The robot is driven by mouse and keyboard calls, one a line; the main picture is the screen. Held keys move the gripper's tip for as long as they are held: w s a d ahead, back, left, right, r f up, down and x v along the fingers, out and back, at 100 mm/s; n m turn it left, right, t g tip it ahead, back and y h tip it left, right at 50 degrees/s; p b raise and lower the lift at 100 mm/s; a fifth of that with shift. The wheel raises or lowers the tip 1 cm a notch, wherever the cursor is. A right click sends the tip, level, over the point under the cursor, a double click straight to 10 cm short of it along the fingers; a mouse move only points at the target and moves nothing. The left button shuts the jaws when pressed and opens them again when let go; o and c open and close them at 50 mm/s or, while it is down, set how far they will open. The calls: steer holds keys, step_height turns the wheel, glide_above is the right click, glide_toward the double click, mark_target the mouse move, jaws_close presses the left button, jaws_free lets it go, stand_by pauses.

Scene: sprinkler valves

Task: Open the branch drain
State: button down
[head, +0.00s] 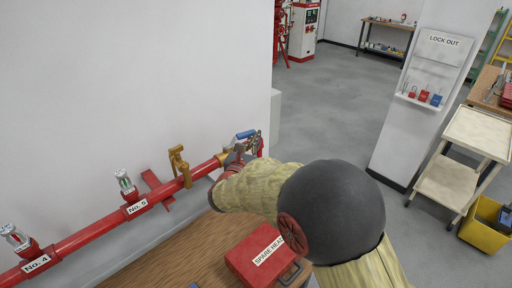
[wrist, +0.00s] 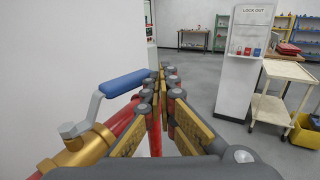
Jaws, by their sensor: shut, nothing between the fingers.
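The branch drain shows as a brass valve at the end of the red pipe, with a blue-gripped lever (head: 245,134). In the wrist view the brass valve body (wrist: 88,150) is at lower left. Its bent metal lever with the blue grip (wrist: 124,83) points away from me, toward my fingertips. My gripper (wrist: 164,74) is shut and empty, just right of the blue grip. Whether a finger touches the grip I cannot tell. In the head view my gripper (head: 257,143) is beside the lever, and my arm hides part of the pipe end.
The red pipe (head: 85,232) runs along the white wall with sprinkler heads labelled No. 4 and No. 5. A brass-handled valve (head: 180,166) sits on it. A red spare-heads box (head: 258,248) is on the wooden bench (head: 180,262). The lockout pillar and cart (head: 470,150) stand at right.

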steer(key=shift+w+a+b, duration=0.15)
steer(key=shift+w+b, duration=0.25)
steer(key=shift+w, duration=0.9)
